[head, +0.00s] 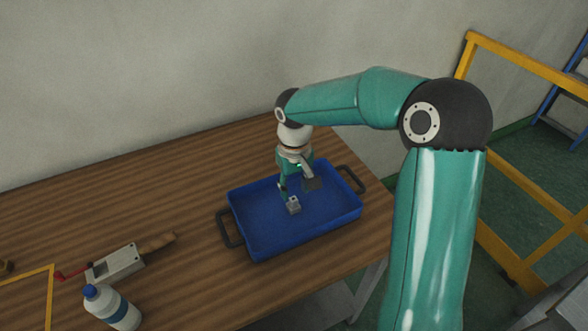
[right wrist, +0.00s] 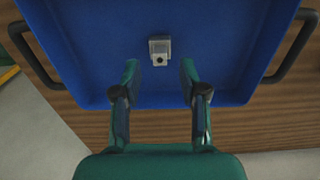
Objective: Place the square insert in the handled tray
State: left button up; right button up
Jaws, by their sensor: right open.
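The square insert, a small grey metal block with a round hole, lies in the blue handled tray, on its floor; I see the square insert (head: 293,206) in the head view and the insert also shows in the right wrist view (right wrist: 160,52). The blue tray (head: 262,240) has a dark handle at each end; its floor also shows in the right wrist view (right wrist: 225,40). My right gripper (head: 297,190) is over the tray, open and empty. In the right wrist view its two fingers (right wrist: 160,72) are spread, with the insert beyond their tips, apart from them. My left gripper is not in view.
The tray stands on a wooden table (head: 190,210) against a grey wall. A yellow railing (head: 525,68) stands to the right.

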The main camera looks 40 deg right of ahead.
aim_at(295, 201)
notch_tip(295, 201, up, 7)
jog(key=shift+r, duration=0.15)
dwell(0.6)
